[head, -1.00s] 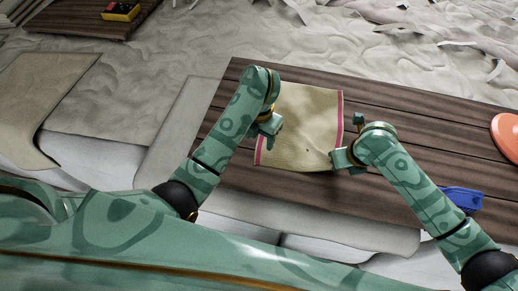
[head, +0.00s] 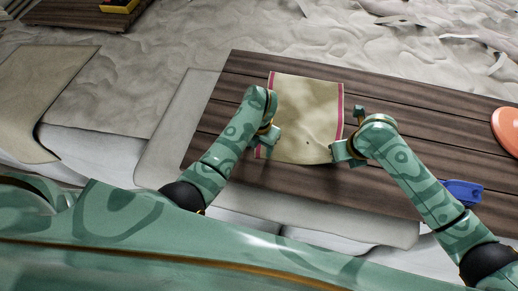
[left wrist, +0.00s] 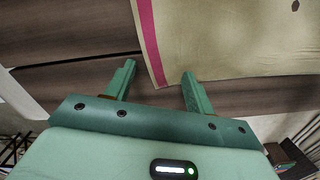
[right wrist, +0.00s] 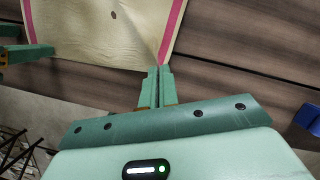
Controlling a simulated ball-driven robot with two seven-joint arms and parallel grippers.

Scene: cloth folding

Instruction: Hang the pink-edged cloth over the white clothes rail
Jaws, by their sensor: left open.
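The cream cloth (head: 305,115) with pink edges lies spread on the dark slatted table. My left gripper (head: 268,141) is at its near left corner. In the left wrist view the open fingers (left wrist: 158,70) stand on either side of that cloth corner (left wrist: 165,55), with a gap between them. My right gripper (right wrist: 158,72) is at the near right corner; its fingers are together and the cloth (right wrist: 110,35) draws in to a crease at their tips. The white clothes rail is not recognisable in any view.
The dark table (head: 240,75) has bare slats around the cloth. A blue object (head: 462,192) lies at its right near edge and an orange round object (head: 506,128) at its right end. Another low table (head: 75,14) stands at the far left.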

